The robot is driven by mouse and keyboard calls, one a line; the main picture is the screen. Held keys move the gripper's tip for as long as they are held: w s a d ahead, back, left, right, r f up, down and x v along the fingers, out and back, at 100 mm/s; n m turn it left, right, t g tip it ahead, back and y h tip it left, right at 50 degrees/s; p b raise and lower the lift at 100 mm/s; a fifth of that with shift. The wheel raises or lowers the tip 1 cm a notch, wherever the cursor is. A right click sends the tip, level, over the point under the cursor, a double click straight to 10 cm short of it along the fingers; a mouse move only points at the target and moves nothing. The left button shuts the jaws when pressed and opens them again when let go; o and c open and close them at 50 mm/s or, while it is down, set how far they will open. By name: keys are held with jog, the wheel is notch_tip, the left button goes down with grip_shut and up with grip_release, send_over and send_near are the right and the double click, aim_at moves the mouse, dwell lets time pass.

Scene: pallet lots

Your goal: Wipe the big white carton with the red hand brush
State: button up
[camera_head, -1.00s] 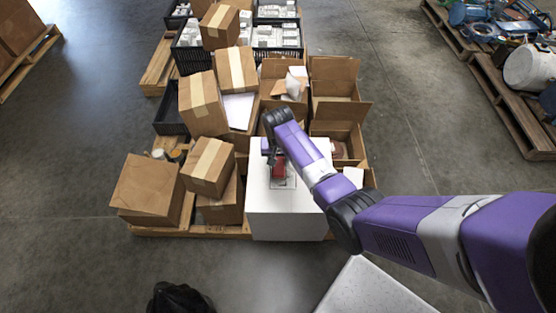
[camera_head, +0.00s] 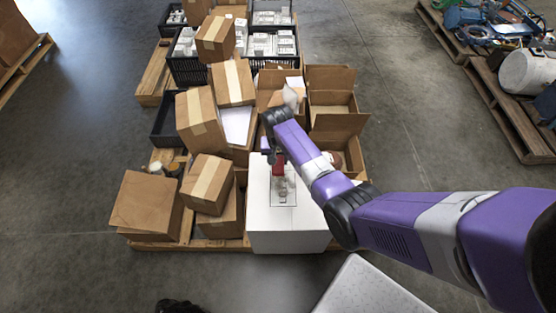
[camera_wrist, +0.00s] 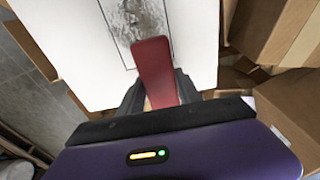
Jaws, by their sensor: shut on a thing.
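The big white carton (camera_head: 288,232) stands at the front of the pallet. Its top carries a thin rectangular outline with a grey smudged patch (camera_head: 283,187) inside, which also shows in the wrist view (camera_wrist: 140,18). My gripper (camera_head: 272,158) is over the far part of the carton's top. It is shut on the red hand brush (camera_wrist: 154,70), whose red body also shows in the head view (camera_head: 279,167). The brush lies at the far end of the outlined area. Its bristles are hidden, so I cannot tell whether they touch the carton.
Closed brown cartons (camera_head: 207,184) are stacked to the left of the white carton. Open brown boxes (camera_head: 333,92) stand behind it. Black crates (camera_head: 273,45) of white goods are farther back. Bare floor (camera_head: 70,240) lies at the left.

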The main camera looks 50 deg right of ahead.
jog(key=shift+r+p, duration=1.65)
jog(key=shift+r, duration=0.55)
